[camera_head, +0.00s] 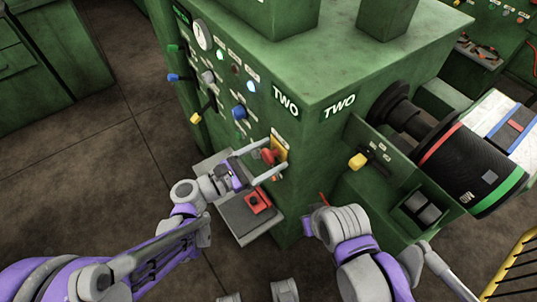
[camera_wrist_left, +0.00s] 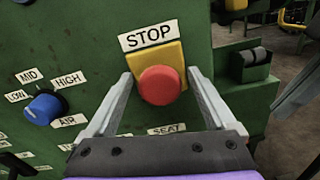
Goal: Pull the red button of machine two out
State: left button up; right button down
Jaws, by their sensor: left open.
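Machine two (camera_head: 330,75) is a green cabinet with "TWO" labels. Its red button (camera_head: 268,156) sits on a yellow plate on the front face. In the left wrist view the round red button (camera_wrist_left: 160,85) is on the yellow plate (camera_wrist_left: 170,55) under a "STOP" label. My left gripper (camera_head: 276,152) is open, one finger on each side of the button. In the left wrist view its fingers (camera_wrist_left: 158,77) show a gap to the button on both sides. My right arm's end (camera_head: 310,222) is low beside the machine's corner; its fingers are not clear.
A blue knob (camera_wrist_left: 43,106) is left of the button, and a "SEAT" label is below it. A grey shelf with a red part (camera_head: 257,202) lies under my left gripper. A yellow-tipped lever (camera_head: 358,161) and a large black roll (camera_head: 470,165) are on the right side.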

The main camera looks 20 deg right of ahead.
pick_arm(q)
jog(key=shift+c, duration=0.3)
grip_shut()
jog(key=shift+b+v, duration=0.3)
jog(key=shift+v, duration=0.6)
jog(key=shift+o, duration=0.3)
grip_release()
jog(key=v, duration=1)
jog(key=shift+s+a, duration=0.15)
jog(key=shift+a, duration=0.25)
